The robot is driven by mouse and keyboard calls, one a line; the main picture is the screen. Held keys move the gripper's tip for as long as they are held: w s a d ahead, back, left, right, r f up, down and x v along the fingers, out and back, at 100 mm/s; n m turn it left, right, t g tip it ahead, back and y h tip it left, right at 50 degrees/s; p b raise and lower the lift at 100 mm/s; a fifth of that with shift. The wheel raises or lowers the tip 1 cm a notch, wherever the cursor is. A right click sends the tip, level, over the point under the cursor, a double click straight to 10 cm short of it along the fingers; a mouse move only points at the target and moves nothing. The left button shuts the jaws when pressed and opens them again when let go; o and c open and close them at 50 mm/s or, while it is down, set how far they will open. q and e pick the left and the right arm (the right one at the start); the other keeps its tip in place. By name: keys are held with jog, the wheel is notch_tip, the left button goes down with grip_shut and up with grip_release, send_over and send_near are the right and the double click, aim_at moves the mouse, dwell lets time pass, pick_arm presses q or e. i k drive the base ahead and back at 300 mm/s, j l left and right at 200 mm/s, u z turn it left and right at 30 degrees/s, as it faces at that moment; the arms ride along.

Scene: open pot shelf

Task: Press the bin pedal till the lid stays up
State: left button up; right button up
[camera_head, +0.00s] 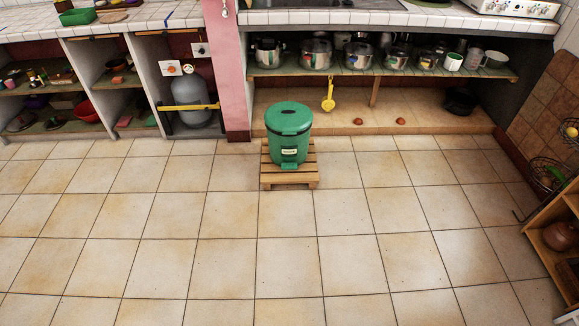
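A green pedal bin (288,138) stands upright on a low slatted wooden stand (290,180), in front of the open pot shelf. A small pale label is on the front of the bin. The green pedal (289,165) sticks out at the foot of the bin, facing me. Neither of my grippers shows in the head view.
Bare tiled floor (300,260) lies in front of the stand. Behind it is a shelf (400,72) with several metal pots. A pink pillar (227,80) and a grey gas cylinder (190,95) are to the left. A wooden rack (548,240) stands at the right edge.

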aim_at(287, 165)
jog(key=i+j+z, duration=0.35)
jog(key=i+j, duration=0.6)
jog(key=i, duration=0.5)
jog(key=i+j+z, duration=0.3)
jog(key=i+j, duration=1)
